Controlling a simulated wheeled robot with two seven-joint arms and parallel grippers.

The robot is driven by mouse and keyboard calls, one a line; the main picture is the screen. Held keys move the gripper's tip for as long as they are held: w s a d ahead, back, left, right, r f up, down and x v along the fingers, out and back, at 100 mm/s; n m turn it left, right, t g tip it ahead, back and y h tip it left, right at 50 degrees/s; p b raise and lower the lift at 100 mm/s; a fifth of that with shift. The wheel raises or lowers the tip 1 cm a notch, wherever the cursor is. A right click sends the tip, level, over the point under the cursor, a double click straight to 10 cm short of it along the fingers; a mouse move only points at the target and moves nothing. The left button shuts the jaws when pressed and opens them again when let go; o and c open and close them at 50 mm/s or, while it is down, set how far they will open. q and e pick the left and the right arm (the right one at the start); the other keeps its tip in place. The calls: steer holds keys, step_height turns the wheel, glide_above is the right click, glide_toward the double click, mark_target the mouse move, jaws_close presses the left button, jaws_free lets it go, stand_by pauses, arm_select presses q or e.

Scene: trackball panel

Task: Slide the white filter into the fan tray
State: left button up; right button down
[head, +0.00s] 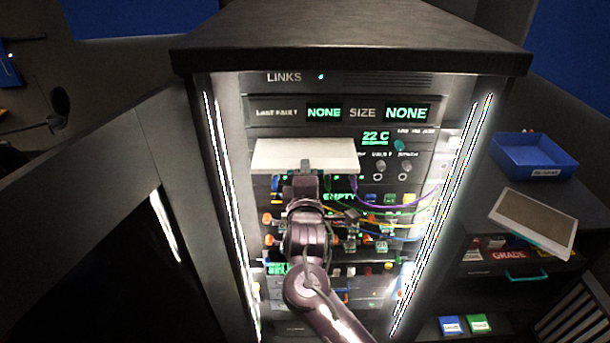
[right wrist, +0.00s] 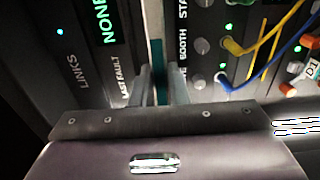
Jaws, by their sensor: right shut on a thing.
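The white filter (head: 275,155) is a flat pale panel held roughly level in front of the rack's upper part in the head view. My right gripper (head: 308,172) is shut on the middle of its near edge. In the right wrist view, the fingers (right wrist: 160,88) close on a thin edge with a teal strip. The filter hides part of the rack behind it, and I cannot make out the fan tray's opening. A green "EMPTY" display (head: 340,197) shows just below and right of the filter. My left gripper is not in view.
Lit strips edge the rack on both sides. Yellow and purple cables (head: 405,228) hang at the right of the rack's face. On the right side stand a blue bin (head: 535,155) and a grey-brown panel with a pale frame (head: 535,222).

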mark_target(305, 150)
steer(key=shift+w, duration=1.3)
steer(key=shift+w+b, duration=1.25)
steer(key=shift+w, duration=1.45)
steer(key=c, duration=1.4)
jaws_free()
steer(key=shift+o, duration=0.3)
steer(key=shift+s+f, duration=0.1)
steer(key=shift+s, duration=0.2)
steer(key=s+b, duration=0.2)
steer(key=s, duration=0.4)
steer(key=shift+b, duration=0.4)
steer(key=shift+s, duration=0.6)
